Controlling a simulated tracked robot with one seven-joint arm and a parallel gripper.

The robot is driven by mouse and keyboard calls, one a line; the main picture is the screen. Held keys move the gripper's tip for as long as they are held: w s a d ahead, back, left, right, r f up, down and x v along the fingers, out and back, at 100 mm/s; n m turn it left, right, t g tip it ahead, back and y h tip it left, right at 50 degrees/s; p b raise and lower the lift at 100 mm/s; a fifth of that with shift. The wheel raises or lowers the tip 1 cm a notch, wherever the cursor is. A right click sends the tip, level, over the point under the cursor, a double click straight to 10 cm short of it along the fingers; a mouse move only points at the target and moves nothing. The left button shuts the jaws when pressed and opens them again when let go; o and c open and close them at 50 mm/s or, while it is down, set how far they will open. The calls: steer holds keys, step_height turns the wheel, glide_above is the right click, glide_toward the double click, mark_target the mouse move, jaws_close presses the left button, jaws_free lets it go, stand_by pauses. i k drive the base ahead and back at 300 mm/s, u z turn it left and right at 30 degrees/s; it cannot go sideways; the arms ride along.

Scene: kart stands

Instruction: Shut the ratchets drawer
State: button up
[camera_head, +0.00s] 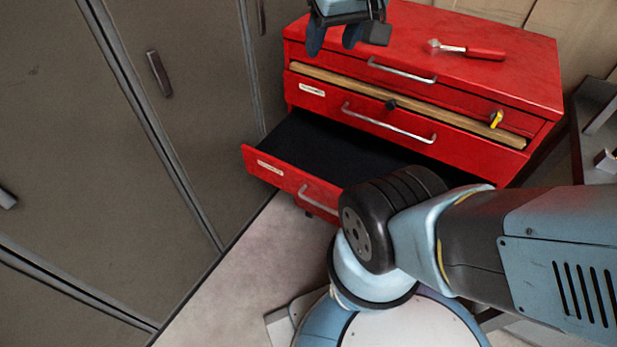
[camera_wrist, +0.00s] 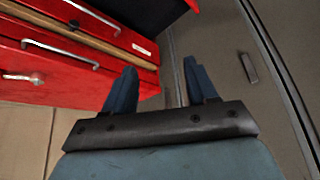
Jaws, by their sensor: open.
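A red tool chest (camera_head: 470,45) has several drawers with metal bar handles. The lower drawer (camera_head: 285,178) is pulled far out, its dark inside bare; its handle is partly hidden behind my arm. The drawer above it (camera_head: 395,125) stands out slightly, showing a wooden strip along its top. The top drawer (camera_head: 400,72) looks closed. The white labels are too small to read, so I cannot tell which drawer is the ratchets one. My gripper (camera_head: 340,35) is open and empty, near the chest's upper left, apart from the open drawer. The wrist view shows its spread fingers (camera_wrist: 158,82).
A red-handled tool (camera_head: 480,53) lies on the chest top. A black knob and a yellow item (camera_head: 496,119) sit at the wooden strip. Grey lockers (camera_head: 110,120) stand close on the left. Bare floor (camera_head: 235,260) lies before the chest. A dark shelf (camera_head: 600,110) is at right.

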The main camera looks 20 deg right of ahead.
mark_target(310, 156)
steer(key=u, duration=0.5)
steer(key=k, duration=0.85)
steer(key=z, duration=0.45)
